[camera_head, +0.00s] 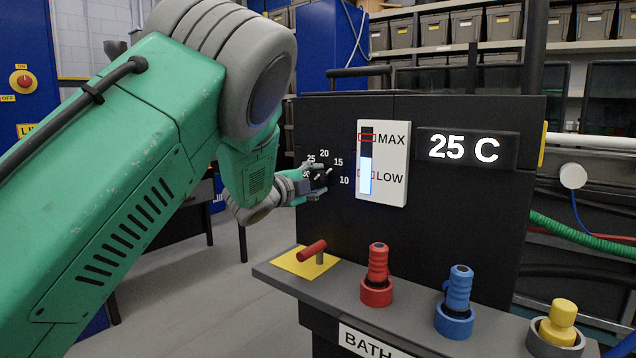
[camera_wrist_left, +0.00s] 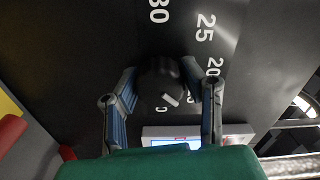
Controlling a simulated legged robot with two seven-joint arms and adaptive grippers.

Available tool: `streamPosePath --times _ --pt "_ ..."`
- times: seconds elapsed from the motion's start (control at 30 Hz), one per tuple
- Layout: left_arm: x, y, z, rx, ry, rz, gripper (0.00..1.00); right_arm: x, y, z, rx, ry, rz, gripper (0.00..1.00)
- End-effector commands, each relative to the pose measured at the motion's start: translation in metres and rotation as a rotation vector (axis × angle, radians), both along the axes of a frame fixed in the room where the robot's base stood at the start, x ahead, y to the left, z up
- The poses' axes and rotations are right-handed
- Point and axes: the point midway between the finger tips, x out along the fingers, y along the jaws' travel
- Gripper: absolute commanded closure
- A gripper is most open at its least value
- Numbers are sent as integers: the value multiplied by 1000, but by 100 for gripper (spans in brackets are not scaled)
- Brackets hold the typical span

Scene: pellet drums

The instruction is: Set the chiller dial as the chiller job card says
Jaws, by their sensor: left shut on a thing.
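The black chiller dial (camera_head: 321,177) sits on the dark front panel of the chiller (camera_head: 450,240), ringed by white numbers including 10, 15, 20 and 25. My left gripper (camera_head: 313,181) reaches it from the left. In the left wrist view the fingers (camera_wrist_left: 162,72) are shut on the dial (camera_wrist_left: 160,80), one on each side. The dial's white mark (camera_wrist_left: 169,99) points roughly between 15 and 10; the exact setting is unclear. The display (camera_head: 465,148) reads 25 C. I see no readable chiller job card. My right gripper is out of view.
A white level gauge (camera_head: 399,165) marked MAX and LOW is right of the dial. Below, a grey ledge (camera_head: 335,288) carries a red lever (camera_head: 312,251) and red (camera_head: 377,275), blue (camera_head: 456,303) and yellow (camera_head: 561,322) fittings. Shelves with bins (camera_head: 444,28) stand behind.

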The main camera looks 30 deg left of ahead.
Motion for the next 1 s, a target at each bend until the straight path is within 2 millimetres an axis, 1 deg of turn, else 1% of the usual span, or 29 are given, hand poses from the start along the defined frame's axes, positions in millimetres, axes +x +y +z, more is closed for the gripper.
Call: streamPosePath --times 0.03,0.3,0.33,0.37,0.67,0.77,0.87,1.0 --pt "-2 0 -9 -1 19 0 93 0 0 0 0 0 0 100" --pt "-2 -1 -10 -1 19 -1 93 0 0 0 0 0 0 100" --pt "-2 -1 -10 -1 19 -1 53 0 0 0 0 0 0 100" --pt "-2 -1 -10 -1 19 -1 44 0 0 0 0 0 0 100" --pt "-1 0 -5 -1 9 -1 44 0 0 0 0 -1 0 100" --pt "-6 0 -4 -1 8 0 44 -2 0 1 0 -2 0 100" --pt "-20 2 -4 -2 9 1 44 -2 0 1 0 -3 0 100" --pt "-49 3 -4 -2 10 1 44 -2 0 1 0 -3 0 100"
